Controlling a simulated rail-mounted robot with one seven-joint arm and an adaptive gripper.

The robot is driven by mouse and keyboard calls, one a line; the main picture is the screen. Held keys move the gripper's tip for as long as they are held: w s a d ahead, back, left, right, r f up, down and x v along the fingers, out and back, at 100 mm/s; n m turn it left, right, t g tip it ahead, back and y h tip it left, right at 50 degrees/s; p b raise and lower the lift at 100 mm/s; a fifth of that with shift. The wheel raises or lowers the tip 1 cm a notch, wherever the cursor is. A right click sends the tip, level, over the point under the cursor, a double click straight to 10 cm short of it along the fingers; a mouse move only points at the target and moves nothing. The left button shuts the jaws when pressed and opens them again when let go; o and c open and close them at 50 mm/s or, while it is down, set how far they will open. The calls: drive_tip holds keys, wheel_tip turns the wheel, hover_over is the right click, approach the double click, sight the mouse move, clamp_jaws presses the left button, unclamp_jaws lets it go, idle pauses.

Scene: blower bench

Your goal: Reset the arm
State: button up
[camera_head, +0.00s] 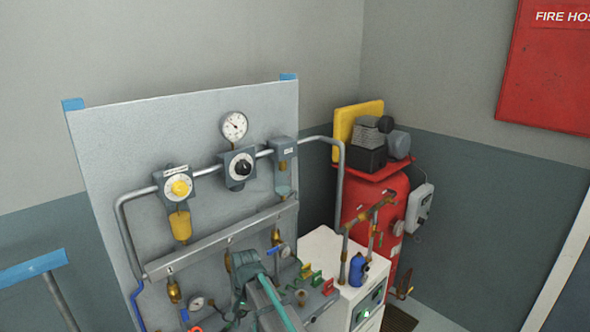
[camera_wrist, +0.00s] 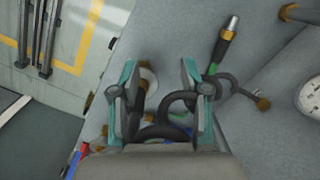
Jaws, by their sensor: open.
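My gripper (camera_wrist: 160,85) is open in the wrist view, with its two teal-edged fingers apart. A dark hose or cable (camera_wrist: 178,104) shows between and behind the fingers; I cannot tell whether they touch it. Nothing is visibly held. In the head view my arm's teal and dark grey end reaches up from the bottom edge, in front of the lower part of the grey panel (camera_head: 110,140). My gripper's fingertips cannot be made out clearly there.
The panel carries a white gauge (camera_head: 234,126), a yellow-knobbed regulator (camera_head: 179,187) and pipes. A white cabinet (camera_head: 322,246) with a blue bottle (camera_head: 357,270) stands right of my arm. Behind it is a red compressor tank (camera_head: 372,196). Space above the panel is clear.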

drive_tip(key=s+d+f+n+g+b, duration=0.1)
drive_tip(key=s+d+f, duration=0.8)
drive_tip(key=d+f, duration=0.25)
drive_tip(key=s+d+f+g+b, duration=0.1)
drive_tip(key=s+d+f+g, duration=0.1)
drive_tip(key=s+d+f, duration=1.15)
drive_tip(key=s+f, duration=0.1)
drive_tip(key=s, duration=0.3)
drive_tip(key=s+d+f+n+g+b, duration=0.1)
drive_tip(key=s+d+f, duration=0.3)
drive_tip(key=s, duration=0.4)
drive_tip(key=s+d+f+g+b, duration=0.1)
drive_tip(key=s+d+f, duration=0.2)
drive_tip(key=s+f, duration=0.2)
drive_tip(key=s, duration=0.3)
drive_tip(key=shift+d+f+h, duration=0.2)
drive_tip(key=shift+d+h, duration=0.2)
